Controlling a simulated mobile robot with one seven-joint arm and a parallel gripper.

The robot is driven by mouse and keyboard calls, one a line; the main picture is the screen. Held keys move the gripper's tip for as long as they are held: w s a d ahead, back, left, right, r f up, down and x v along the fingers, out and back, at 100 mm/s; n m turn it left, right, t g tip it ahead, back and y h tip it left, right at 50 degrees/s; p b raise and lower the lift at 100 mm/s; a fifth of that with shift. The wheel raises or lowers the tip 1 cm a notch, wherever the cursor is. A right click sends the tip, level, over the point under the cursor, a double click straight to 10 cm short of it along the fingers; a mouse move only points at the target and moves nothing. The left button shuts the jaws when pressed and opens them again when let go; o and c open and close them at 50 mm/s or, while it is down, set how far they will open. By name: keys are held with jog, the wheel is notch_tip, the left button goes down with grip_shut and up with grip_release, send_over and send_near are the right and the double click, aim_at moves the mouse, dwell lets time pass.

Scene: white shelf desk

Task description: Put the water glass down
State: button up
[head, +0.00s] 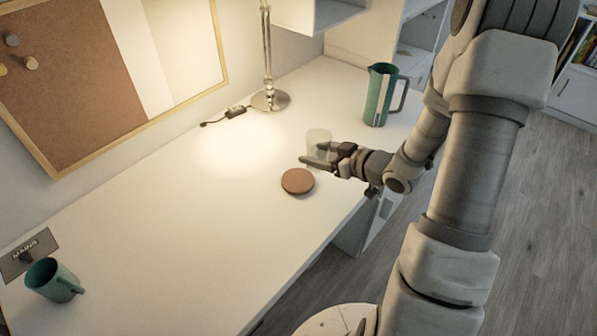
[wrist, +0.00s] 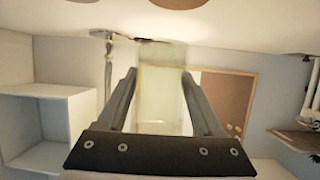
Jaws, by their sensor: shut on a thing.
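The water glass (head: 319,139) is a clear, pale green tumbler, held upright over the white desk in the head view. My gripper (head: 319,155) is shut on it, with one finger on each side. In the wrist view the glass (wrist: 163,95) shows between my two fingers (wrist: 160,82), and the picture is upside down. A round brown coaster (head: 297,181) lies on the desk just in front of and left of the glass. The coaster (wrist: 180,3) also shows at the top edge of the wrist view. The gap under the glass is hard to judge.
A lamp base (head: 270,99) stands by the wall. The desk (head: 190,225) left of the coaster is clear.

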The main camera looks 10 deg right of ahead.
jog(key=w+a+f, duration=0.1)
jog(key=a, duration=0.1)
jog(key=w+a+f+b, duration=0.1)
jog(key=w+a+f, duration=0.1)
jog(key=shift+w+f, duration=0.1)
jog(key=shift+f+b, duration=0.65)
jog(key=shift+f, duration=1.35)
jog(key=shift+f, duration=0.1)
jog(key=shift+f, duration=0.15)
jog(key=o, duration=1.5)
jog(key=shift+r, duration=0.2)
